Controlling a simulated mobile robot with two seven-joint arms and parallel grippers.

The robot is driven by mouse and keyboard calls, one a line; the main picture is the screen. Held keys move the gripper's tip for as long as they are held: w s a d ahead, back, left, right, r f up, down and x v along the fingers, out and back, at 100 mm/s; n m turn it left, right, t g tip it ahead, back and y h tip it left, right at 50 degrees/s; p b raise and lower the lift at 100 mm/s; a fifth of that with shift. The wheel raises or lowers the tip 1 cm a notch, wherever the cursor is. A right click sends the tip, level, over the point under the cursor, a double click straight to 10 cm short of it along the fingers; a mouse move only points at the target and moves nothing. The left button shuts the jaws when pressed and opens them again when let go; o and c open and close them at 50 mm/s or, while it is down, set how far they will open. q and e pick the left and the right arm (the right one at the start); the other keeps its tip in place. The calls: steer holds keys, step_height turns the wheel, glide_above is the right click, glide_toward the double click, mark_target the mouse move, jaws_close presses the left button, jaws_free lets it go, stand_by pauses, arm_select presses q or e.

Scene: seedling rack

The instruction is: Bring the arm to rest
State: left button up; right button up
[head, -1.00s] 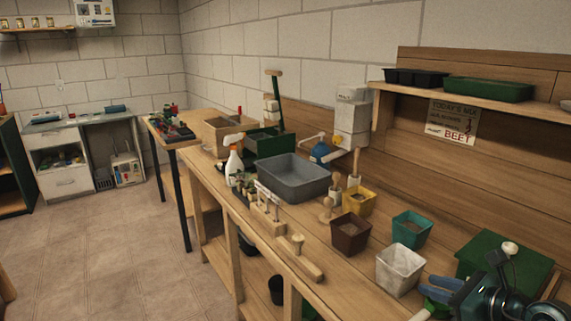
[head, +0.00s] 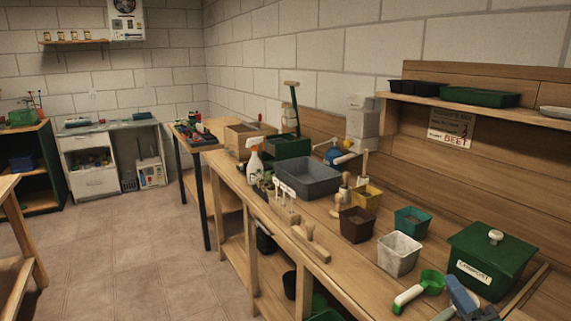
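Only the front part of my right gripper (head: 463,299) shows, as blue finger parts at the bottom edge of the head view. It is just right of a green scoop with a pale handle (head: 420,287) and in front of the green bin labelled compost (head: 490,262). The rest of this gripper is cut off by the frame, and I cannot tell how far its fingers are apart. I see nothing held in it. My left gripper is out of the picture.
The wooden bench (head: 350,272) carries a white pot (head: 398,254), a brown pot (head: 357,225), a teal pot (head: 411,221), a yellow pot (head: 367,197) and a grey tub (head: 303,178). A shelf (head: 480,107) overhangs the back right. The floor at left is open.

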steer(key=s+f+m+g+h, duration=0.2)
steer(key=f+m, duration=0.1)
steer(key=m, duration=0.2)
steer(key=s+d+f+m+g+h, duration=0.1)
steer(key=s+f+m+g+h, duration=0.2)
steer(key=m, duration=0.3)
steer(key=s+d+f+m+g+h, duration=0.1)
steer(key=s+f+m+g+h, duration=0.1)
steer(key=f+m, duration=0.3)
steer(key=shift+s+m+g, duration=0.3)
steer(key=shift+s+m, duration=0.2)
steer(key=s+a+f+m+g+y, duration=0.3)
steer(key=s+a+f+g, duration=0.15)
steer(key=s+a, duration=0.2)
steer(key=s+a+f+m+g+y, duration=0.25)
steer(key=s+a+f+g, duration=0.2)
steer(key=s, duration=0.35)
arm_select(q)
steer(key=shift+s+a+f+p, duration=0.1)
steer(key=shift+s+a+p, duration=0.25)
steer(key=shift+p, duration=0.45)
arm_select(e)
steer(key=w+a+f+t+y, duration=0.2)
steer(key=w+a+f+t, duration=0.2)
steer(key=w+a+t, duration=0.2)
steer(key=shift+a+f+n+t+y, duration=0.2)
steer(key=shift+a+n+t+y, duration=0.2)
steer(key=shift+t, duration=0.2)
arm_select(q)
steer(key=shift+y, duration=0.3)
